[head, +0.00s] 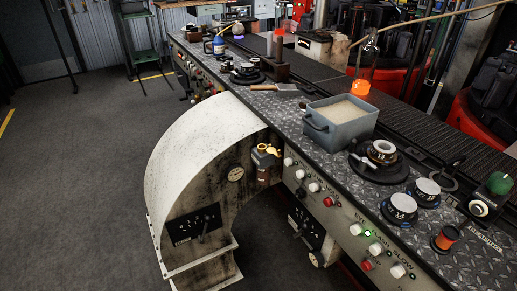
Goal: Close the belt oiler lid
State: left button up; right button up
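A small brown oiler with a yellow top (265,163) is fixed to the front of the bench, at the right side of the large curved white guard; I take it to be the belt oiler. A yellow part (271,151) sticks out at its top and seems to be the lid. It is too small to tell surely how far open it stands. Neither of my grippers is in view, and nothing is touching the oiler.
The curved guard (200,130) bulges out beside the oiler. A gauge (235,174) and lever panel (195,225) are on it. Buttons line the bench front. A grey bin (341,121) and several round moulds stand on the bench top. The floor at left is clear.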

aim_at(271, 151)
jog(key=u, duration=0.25)
jog(key=k, duration=1)
jog(key=u, duration=1.55)
jog(key=i, duration=0.9)
jog(key=z, duration=0.9)
jog(key=i, duration=0.65)
jog(key=z, duration=0.65)
